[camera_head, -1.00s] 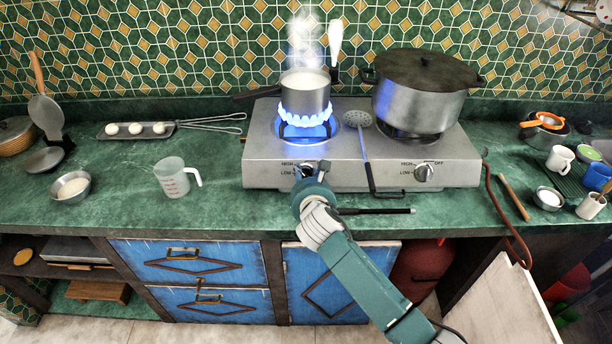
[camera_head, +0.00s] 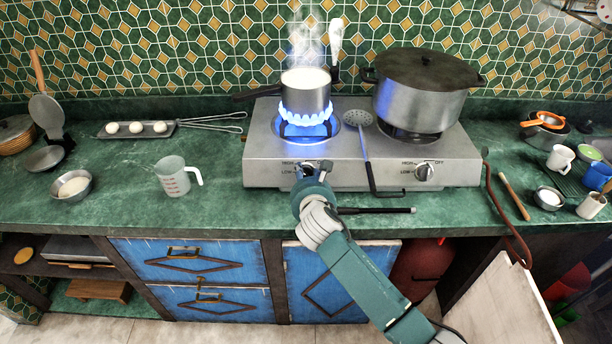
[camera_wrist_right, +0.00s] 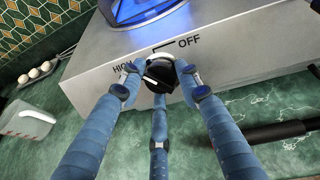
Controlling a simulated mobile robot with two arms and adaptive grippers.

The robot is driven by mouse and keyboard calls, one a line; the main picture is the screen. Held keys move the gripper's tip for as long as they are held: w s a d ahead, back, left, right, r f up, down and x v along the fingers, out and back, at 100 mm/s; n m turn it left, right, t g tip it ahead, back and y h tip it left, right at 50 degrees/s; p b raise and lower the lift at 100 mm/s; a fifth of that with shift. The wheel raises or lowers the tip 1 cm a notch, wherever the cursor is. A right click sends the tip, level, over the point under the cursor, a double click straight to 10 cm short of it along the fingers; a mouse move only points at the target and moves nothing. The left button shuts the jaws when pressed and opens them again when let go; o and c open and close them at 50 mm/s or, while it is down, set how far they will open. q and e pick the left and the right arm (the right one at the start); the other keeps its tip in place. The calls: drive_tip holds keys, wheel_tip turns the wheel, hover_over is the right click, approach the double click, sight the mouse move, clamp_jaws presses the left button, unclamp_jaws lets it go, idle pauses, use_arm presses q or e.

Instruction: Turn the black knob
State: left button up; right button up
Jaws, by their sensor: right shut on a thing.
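The black knob (camera_wrist_right: 158,78) is on the front of the silver gas hotplate (camera_head: 262,170), under the left burner. In the right wrist view the fingers of my right gripper (camera_wrist_right: 160,88) are closed around the knob. Its white pointer line is tilted, and the words HIGH and OFF are printed near it. In the head view my right gripper (camera_head: 311,172) is at the left knob and hides part of it. A blue flame (camera_head: 305,124) burns under a saucepan (camera_head: 306,98) on the left burner. My left gripper is not in view.
A second knob (camera_head: 424,172) is at the right of the hotplate front, under a large lidded pot (camera_head: 420,104). A skimmer (camera_head: 366,160) hangs over the front edge. A black rod (camera_head: 376,211) lies near my right wrist. A measuring cup (camera_head: 174,178) stands left.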

drive_tip(key=shift+w+r, duration=0.2)
drive_tip(key=shift+r, duration=0.3)
drive_tip(key=m+h, duration=0.1)
drive_tip(key=m, duration=0.3)
drive_tip(key=shift+f+m+h, duration=0.1)
drive_tip(key=shift+m+h, duration=0.3)
drive_tip(key=shift+m, duration=2.2)
drive_tip(key=shift+d, duration=0.1)
drive_tip(key=o, duration=0.9)
drive_tip(key=shift+o, duration=1)
drive_tip(key=shift+s+d+f, duration=0.1)
drive_tip(key=shift+f, duration=0.1)
